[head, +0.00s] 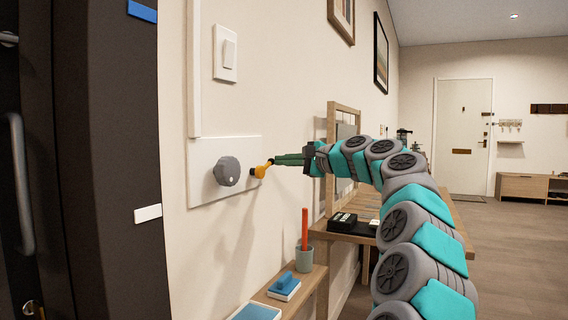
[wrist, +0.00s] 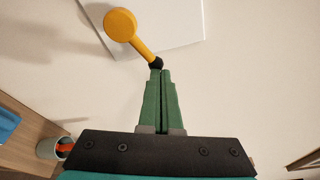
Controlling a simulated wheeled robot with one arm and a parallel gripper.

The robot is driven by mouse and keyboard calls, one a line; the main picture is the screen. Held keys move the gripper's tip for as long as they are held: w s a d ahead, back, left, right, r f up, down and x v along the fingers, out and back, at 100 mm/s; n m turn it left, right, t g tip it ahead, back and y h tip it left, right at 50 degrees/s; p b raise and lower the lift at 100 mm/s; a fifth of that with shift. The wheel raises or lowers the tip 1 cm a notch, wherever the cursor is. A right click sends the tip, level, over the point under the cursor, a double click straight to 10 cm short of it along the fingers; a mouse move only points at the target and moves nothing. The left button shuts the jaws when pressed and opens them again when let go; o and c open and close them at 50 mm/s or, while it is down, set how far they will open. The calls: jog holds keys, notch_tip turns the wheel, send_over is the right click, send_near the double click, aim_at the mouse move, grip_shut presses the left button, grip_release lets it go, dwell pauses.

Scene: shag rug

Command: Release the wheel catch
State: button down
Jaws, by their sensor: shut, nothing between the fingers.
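A grey wheel-like knob (head: 227,171) sits on a white plate (head: 200,197) fixed to the wall in the head view. To its right is a yellow catch lever (head: 261,171) with a round yellow end and a black tip; it shows large in the wrist view (wrist: 120,25). My gripper (head: 277,160) has green fingers that are shut with nothing between them. In the wrist view the fingertips (wrist: 161,72) are right at the black tip of the lever; I cannot tell whether they touch it. The grey knob is out of the wrist view.
A light switch (head: 226,53) is on the wall above the plate. Below, a narrow shelf (head: 310,281) holds a grey cup (head: 301,259) with an orange stick and a blue-topped block (head: 284,286). A dark cabinet (head: 105,160) stands at the left. Open floor lies to the right.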

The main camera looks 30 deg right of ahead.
jog(key=shift+r, duration=0.1)
jog(key=shift+s+a+r+n+t+y+b, duration=0.25)
jog(key=shift+s+a+r+n+t+b, duration=0.25)
jog(key=shift+n+b, duration=0.95)
jog(key=shift+s+a+r+n+t+y+b, duration=0.3)
jog(key=shift+a+r+n+b, duration=0.45)
jog(key=shift+n, duration=1.25)
jog(key=shift+s+a+r+n+t+y+b, duration=0.2)
jog(key=shift+s+a+r+n+b, duration=0.3)
jog(key=shift+n+b, duration=1)
jog(key=shift+s+a+n, duration=0.2)
jog(key=shift+a+n, duration=0.05)
jog(key=shift+n, duration=0.4)
jog(key=shift+r, duration=0.1)
